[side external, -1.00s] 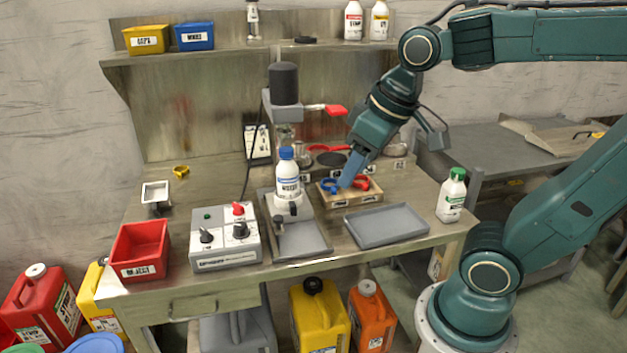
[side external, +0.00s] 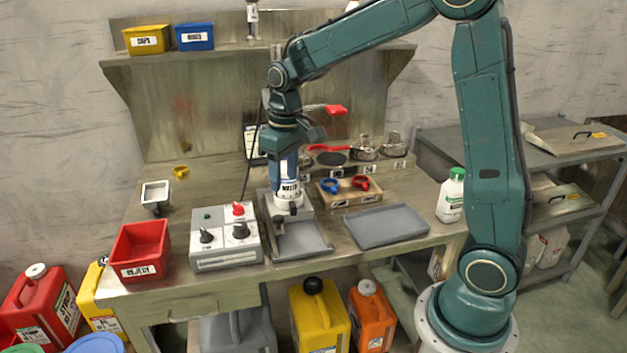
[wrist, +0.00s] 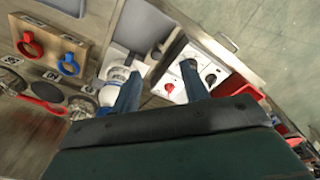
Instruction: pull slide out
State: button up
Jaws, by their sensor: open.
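The press fixture has a grey base plate (side external: 305,240) at the bench front, with a grey slide block (side external: 298,212) at its back and a small dark upright handle (side external: 279,225) in front. My gripper points down there, under the press head. In the wrist view, the fingers of my gripper (wrist: 160,86) are apart with nothing held. Contact cannot be told.
A control box (side external: 225,238) with knobs and a red button stands close on the left, then a red bin (side external: 140,249). A wooden holder (side external: 350,191) with blue and red rings and an empty grey tray (side external: 386,227) lie to the right. A green-capped bottle (side external: 451,196) is farther right.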

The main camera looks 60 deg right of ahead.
jog(key=g, duration=0.1)
send_over(278, 216)
notch_tip(278, 216, down, 5)
jog(key=shift+a, duration=0.1)
jog(key=shift+f, duration=3.7)
grip_shut()
